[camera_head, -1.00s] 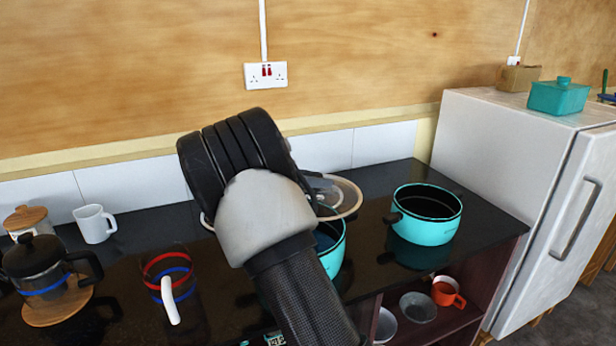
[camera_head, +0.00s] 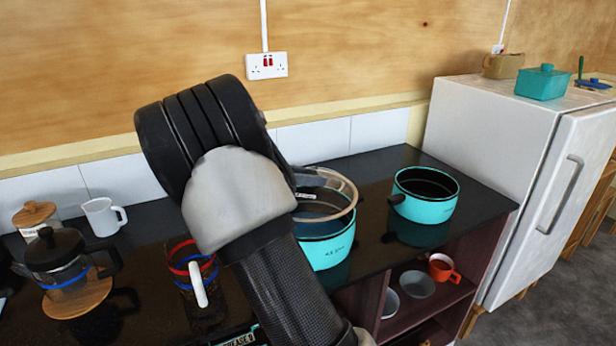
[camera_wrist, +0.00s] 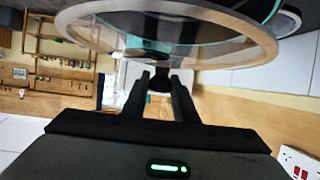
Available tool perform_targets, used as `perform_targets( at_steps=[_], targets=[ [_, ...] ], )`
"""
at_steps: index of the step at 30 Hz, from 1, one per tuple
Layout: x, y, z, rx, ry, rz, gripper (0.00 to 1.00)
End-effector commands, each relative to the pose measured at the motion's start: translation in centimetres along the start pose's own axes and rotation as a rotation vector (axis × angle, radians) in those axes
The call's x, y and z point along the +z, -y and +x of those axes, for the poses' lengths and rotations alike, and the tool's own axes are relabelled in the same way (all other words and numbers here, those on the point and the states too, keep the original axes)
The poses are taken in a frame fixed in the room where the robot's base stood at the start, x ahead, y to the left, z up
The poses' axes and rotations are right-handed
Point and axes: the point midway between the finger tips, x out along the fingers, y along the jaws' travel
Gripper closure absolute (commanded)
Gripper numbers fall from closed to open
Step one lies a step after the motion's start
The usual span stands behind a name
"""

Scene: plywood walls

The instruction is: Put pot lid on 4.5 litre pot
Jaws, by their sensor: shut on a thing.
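The pot lid (camera_head: 351,187) is clear glass with a pale beige rim. In the head view it hangs over the turquoise 4.5 litre pot (camera_head: 330,250), overlapping the pot's far rim. The lid looks tilted; I cannot tell whether it touches the pot. My gripper (camera_wrist: 160,82) is shut on the lid's dark knob in the wrist view, with the lid's rim (camera_wrist: 245,42) spread across the top of that view. In the head view my arm hides the gripper fingers and the lid's left side.
A second turquoise pot (camera_head: 426,204) stands open to the right, near the counter's end. A mug with red and blue bands (camera_head: 193,270), a cafetiere (camera_head: 62,265) and a white jug (camera_head: 103,216) stand left. A white fridge (camera_head: 500,170) is beyond the counter.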

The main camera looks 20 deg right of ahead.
Motion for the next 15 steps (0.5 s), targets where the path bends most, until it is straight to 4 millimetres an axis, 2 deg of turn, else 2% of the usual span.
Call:
perform_targets(
  at_steps=[15],
  targets=[
    [0.33,0.07,0.14,-0.001,-0.002,0.003,1.0]
  ],
)
